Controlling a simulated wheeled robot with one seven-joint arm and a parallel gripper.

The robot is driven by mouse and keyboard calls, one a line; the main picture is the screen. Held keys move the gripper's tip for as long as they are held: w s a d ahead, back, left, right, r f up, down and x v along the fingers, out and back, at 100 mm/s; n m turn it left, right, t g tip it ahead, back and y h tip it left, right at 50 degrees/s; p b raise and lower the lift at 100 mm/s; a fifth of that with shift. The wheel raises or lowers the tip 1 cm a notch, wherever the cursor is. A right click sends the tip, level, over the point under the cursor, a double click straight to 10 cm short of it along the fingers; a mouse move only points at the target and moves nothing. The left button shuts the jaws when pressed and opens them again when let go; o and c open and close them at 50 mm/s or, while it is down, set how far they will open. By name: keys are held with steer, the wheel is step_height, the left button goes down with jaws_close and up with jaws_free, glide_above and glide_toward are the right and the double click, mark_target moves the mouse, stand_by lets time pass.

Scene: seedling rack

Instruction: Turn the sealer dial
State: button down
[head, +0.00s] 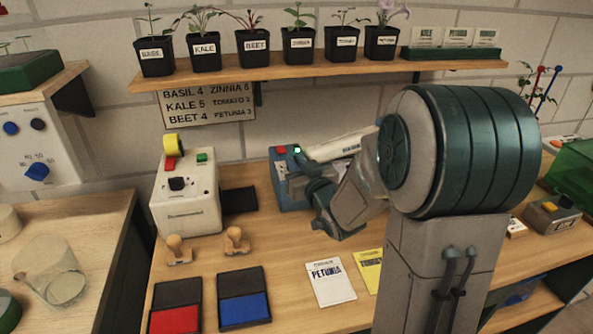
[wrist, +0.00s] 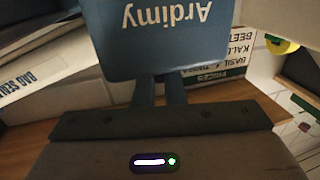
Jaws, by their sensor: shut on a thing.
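The bag sealer (head: 290,196) is a small blue machine on the bench. It has a red button, a lit green lamp and a white bar (head: 342,147) that slants up to the right. My gripper (head: 313,192) is at the sealer's front right, its jaws shut on the dial. The dial itself is hidden by my gripper. In the wrist view, the two fingers of my gripper (wrist: 160,88) are close together, and a blue block (wrist: 160,40) lettered "Ardimy" hides their tips. The lettered white bar (wrist: 45,65) shows at the left there.
A white machine (head: 185,205) with a yellow roll stands left of the sealer. Two wooden stamps (head: 236,240), red (head: 174,318) and blue (head: 244,308) ink pads, and a Petunia packet (head: 330,283) lie in front. A shelf (head: 300,72) of potted seedlings hangs above.

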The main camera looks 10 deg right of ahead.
steer(key=shift+a+f+m+h+b, duration=0.1)
steer(key=shift+a+m+h+b, duration=0.15)
steer(key=shift+m+h+b, duration=1.05)
steer(key=shift+a+f+m+h+b, duration=0.15)
steer(key=shift+m+h+b, duration=0.45)
steer(key=shift+h+b, duration=1.25)
steer(key=shift+a+r+m+h+b, duration=0.1)
steer(key=shift+r+m+h+b, duration=0.15)
steer(key=shift+m+h+b, duration=0.65)
steer(key=shift+m+g+h+p, duration=0.3)
steer(key=shift+m+h, duration=0.2)
steer(key=shift+h, duration=0.55)
steer(key=c, duration=1.5)
jaws_free()
steer(key=v, duration=1.3)
steer(key=shift+s, duration=0.4)
steer(key=shift+a, duration=0.1)
